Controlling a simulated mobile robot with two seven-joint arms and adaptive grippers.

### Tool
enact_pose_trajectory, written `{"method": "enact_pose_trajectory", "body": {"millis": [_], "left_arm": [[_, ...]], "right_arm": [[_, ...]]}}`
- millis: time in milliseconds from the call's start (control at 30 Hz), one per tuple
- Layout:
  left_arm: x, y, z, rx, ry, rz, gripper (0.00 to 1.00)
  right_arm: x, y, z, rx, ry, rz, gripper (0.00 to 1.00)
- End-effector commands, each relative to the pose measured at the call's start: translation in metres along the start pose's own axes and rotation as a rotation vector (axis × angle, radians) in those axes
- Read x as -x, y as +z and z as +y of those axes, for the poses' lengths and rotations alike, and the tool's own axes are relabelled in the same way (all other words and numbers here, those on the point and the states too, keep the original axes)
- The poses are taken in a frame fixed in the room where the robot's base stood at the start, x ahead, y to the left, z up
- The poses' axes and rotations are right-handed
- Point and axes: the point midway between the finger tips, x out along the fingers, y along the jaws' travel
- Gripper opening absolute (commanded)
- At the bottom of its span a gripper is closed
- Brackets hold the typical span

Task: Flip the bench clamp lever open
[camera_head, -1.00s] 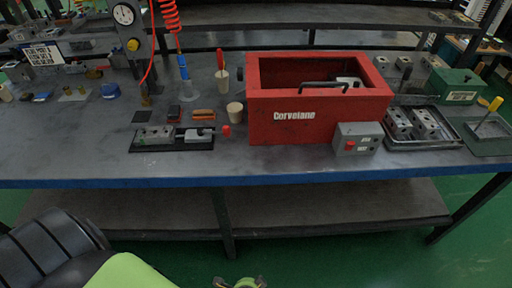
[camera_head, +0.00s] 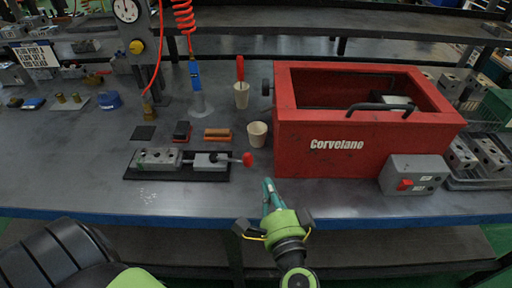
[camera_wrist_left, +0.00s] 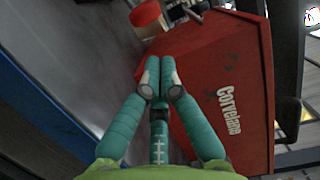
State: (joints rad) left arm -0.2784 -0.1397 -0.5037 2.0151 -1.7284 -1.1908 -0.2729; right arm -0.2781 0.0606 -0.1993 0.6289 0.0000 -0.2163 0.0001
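The bench clamp (camera_head: 210,160) is a grey block on a black base plate near the bench's front. Its lever ends in a red knob (camera_head: 249,159) at the right, close to the red box. The knob also shows at the top of the left wrist view (camera_wrist_left: 146,13). My left gripper (camera_head: 268,184) is just right of and in front of the knob, apart from it. In the left wrist view its teal fingers (camera_wrist_left: 160,76) come together at the tips, with nothing visible between them. My right gripper is not in view.
The red box (camera_head: 345,141) stands to the right of the clamp. A grey switch box (camera_head: 425,172) sits before it. A beige cup (camera_head: 257,134) and an orange-brown block (camera_head: 217,135) stand behind the clamp. Bench surface left of the clamp is clear.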

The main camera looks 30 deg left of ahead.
Motion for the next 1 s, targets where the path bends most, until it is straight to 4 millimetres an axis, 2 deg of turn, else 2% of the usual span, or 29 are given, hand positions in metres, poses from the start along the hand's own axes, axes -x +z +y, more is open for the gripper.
{"method": "enact_pose_trajectory", "body": {"millis": [233, 467, 800, 1000], "left_arm": [[0.0, 0.0, 0.0, 0.0, -0.001, 0.0, 0.0], [-0.008, 0.0, -0.002, 0.0, -0.002, 0.001, 0.0], [-0.067, -0.001, -0.003, -0.003, -0.003, 0.001, 0.0], [-0.093, 0.0, -0.002, -0.001, -0.002, 0.001, 0.0]], "right_arm": [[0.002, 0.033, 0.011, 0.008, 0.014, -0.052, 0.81], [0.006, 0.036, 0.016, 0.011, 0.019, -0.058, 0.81], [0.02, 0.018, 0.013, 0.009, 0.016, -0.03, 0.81], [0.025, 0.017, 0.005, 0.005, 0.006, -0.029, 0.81]]}}
